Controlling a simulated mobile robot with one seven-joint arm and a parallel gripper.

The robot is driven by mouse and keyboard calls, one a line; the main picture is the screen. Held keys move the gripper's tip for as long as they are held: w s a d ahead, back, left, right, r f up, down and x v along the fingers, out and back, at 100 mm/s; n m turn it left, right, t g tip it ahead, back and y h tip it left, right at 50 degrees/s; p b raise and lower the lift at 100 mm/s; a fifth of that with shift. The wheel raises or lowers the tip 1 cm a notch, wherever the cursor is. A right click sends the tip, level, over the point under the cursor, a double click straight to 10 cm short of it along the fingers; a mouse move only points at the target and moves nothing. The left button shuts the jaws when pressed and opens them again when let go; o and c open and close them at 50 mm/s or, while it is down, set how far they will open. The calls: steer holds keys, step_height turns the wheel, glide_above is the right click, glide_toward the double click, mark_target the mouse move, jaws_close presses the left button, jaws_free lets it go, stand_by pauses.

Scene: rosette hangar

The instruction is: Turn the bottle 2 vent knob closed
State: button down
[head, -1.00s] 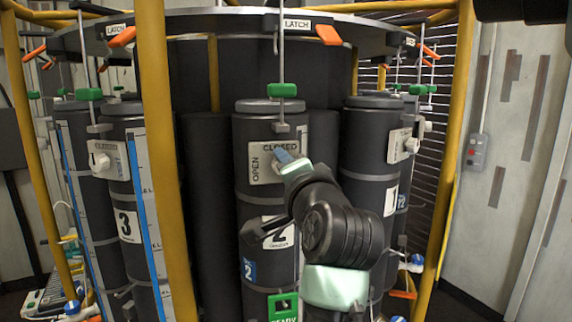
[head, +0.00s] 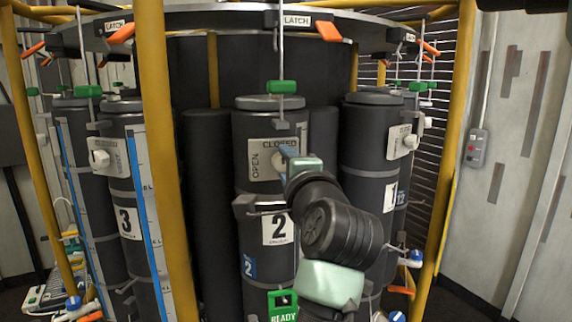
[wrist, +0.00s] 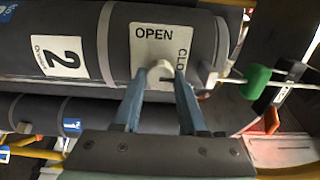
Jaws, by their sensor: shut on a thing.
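Bottle 2 (head: 250,212) is the dark cylinder in the middle of the head view, with a white "2" label (head: 278,229). Its grey vent plate (head: 257,174) reads OPEN at the left and CLOSED along the top. The plate also shows in the wrist view (wrist: 147,45). My gripper (head: 284,158) reaches in from the right at the plate and covers most of the knob in the head view. In the wrist view my gripper (wrist: 160,78) has its two fingers on either side of the pale vent knob (wrist: 160,71), shut on it. The knob's exact pointing direction is hard to tell.
Bottle 3 (head: 122,190) stands at the left and bottle 1 (head: 368,150) at the right, each with its own vent plate. A yellow post (head: 163,130) rises left of bottle 2. A green block on a rod (head: 282,87) hangs above bottle 2.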

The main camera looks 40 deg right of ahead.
steer(key=shift+c, duration=2.2)
jaws_free()
steer(key=b+v, duration=0.5)
steer(key=v, duration=0.8)
